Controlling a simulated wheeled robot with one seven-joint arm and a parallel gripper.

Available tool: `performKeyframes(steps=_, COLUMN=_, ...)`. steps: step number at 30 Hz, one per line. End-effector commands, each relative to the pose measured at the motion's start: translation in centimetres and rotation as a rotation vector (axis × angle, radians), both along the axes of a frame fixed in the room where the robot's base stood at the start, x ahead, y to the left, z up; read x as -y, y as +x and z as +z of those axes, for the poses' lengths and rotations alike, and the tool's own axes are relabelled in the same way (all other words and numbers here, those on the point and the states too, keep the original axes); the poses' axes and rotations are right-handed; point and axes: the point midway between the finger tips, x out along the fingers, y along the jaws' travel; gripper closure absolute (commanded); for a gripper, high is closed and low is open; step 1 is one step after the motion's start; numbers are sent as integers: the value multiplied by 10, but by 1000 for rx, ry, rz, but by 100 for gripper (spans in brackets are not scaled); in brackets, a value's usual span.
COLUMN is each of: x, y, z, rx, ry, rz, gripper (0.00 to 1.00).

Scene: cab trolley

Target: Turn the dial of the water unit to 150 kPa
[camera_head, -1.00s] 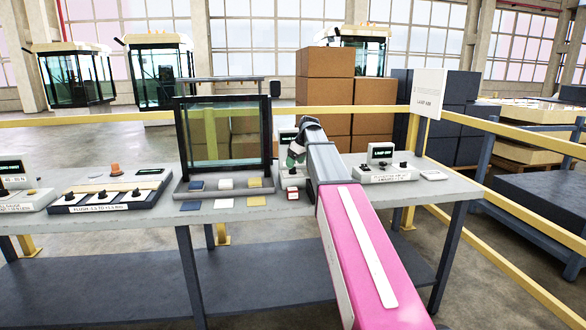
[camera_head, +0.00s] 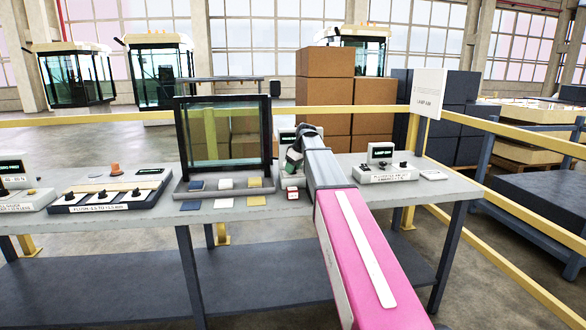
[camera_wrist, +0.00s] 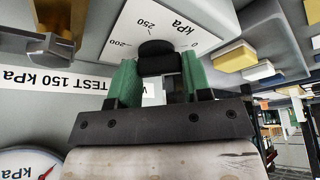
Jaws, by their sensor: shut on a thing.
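The water unit shows in the wrist view as a pale panel (camera_wrist: 105,45) with a kPa scale; the figures 0, 250 and 200 can be read around its black dial (camera_wrist: 160,58). My gripper (camera_wrist: 158,76) has its green fingers on either side of the dial and is shut on it. The dial's pointer cannot be made out. A white label (camera_wrist: 50,80) reading "TEST 150 kPa" is upside down at left. A round gauge (camera_wrist: 35,165) with a red needle is cut off at lower left. In the head view my gripper (camera_head: 293,160) is mostly hidden by my arm.
A unit with black knobs (camera_head: 385,173) stands to the right.

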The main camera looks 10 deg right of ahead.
Motion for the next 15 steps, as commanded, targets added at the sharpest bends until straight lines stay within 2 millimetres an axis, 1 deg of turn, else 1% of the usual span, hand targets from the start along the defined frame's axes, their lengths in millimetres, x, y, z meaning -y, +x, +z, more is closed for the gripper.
performKeyframes(steps=8, x=-1, y=-1, z=0, rx=1, ry=1, rz=-84, gripper=79)
performKeyframes(steps=15, x=-2, y=-1, z=0, rx=1, ry=1, rz=-266, gripper=79)
